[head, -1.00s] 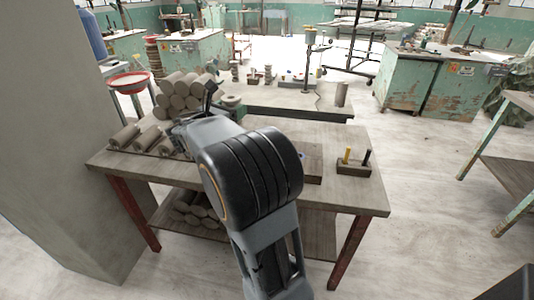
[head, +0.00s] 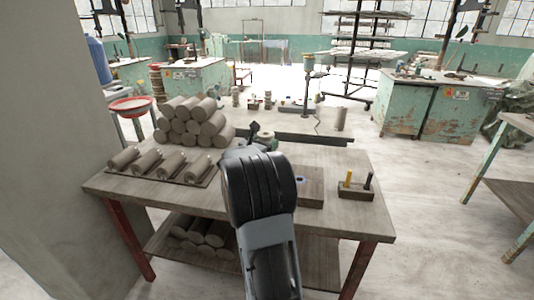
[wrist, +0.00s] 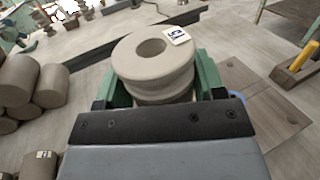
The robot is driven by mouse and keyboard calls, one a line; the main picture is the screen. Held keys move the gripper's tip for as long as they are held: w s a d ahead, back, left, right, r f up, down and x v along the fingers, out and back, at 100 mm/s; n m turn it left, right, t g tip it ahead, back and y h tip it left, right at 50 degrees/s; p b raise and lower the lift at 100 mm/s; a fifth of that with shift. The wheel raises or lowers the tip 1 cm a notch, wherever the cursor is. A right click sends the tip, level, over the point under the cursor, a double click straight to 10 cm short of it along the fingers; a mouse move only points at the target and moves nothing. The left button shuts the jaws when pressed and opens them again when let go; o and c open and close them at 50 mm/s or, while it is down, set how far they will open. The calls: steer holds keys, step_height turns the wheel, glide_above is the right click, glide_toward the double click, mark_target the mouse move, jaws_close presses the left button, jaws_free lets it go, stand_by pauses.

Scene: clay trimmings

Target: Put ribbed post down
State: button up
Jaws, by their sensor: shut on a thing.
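The ribbed post (wrist: 150,62) is a grey ringed clay piece with a round hole in its top and a small white and blue tag on its rim. It shows in the wrist view between the green jaws of my gripper (wrist: 160,80), which is shut on it. The post's lower end is hidden by the gripper. In the head view my gripper (head: 264,139) is over the back middle of the wooden table (head: 330,220), and my arm mostly hides it. I cannot tell the post's height above the table.
Stacked clay cylinders (head: 190,122) stand at the table's back left, with a row of shorter ones on a board (head: 205,180) in front. A flat board (head: 310,186) lies right of my arm. A tool block (head: 356,191) stands further right. The table's front is clear.

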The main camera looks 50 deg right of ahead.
steer(key=shift+d+f, duration=0.25)
steer(key=shift+d+f+b, duration=0.1)
steer(key=shift+f+b, duration=0.2)
steer(key=shift+f, duration=1.3)
